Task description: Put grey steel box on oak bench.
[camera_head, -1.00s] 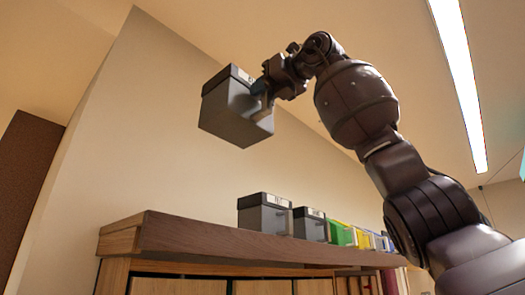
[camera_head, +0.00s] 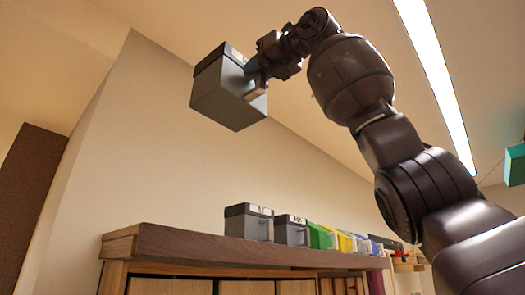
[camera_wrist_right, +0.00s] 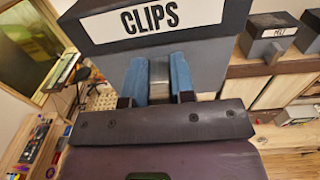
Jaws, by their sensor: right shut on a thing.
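A grey steel box (camera_head: 225,98) with a black top band is held high above the dark-topped wooden cabinet. In the right wrist view the box (camera_wrist_right: 203,52) fills the top and its white label reads "CLIPS". The box is tilted in the head view and touches nothing else. My left gripper is not in view. I cannot pick out the oak bench for certain; a wooden surface (camera_wrist_right: 22,150) with small items shows at the lower left of the wrist view.
On the cabinet top (camera_head: 180,240) stand two similar grey boxes, the left one (camera_head: 249,222) and the right one (camera_head: 291,230), then green, yellow and blue bins. A teal object (camera_head: 515,165) hangs at the right edge. The wall space around the held box is clear.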

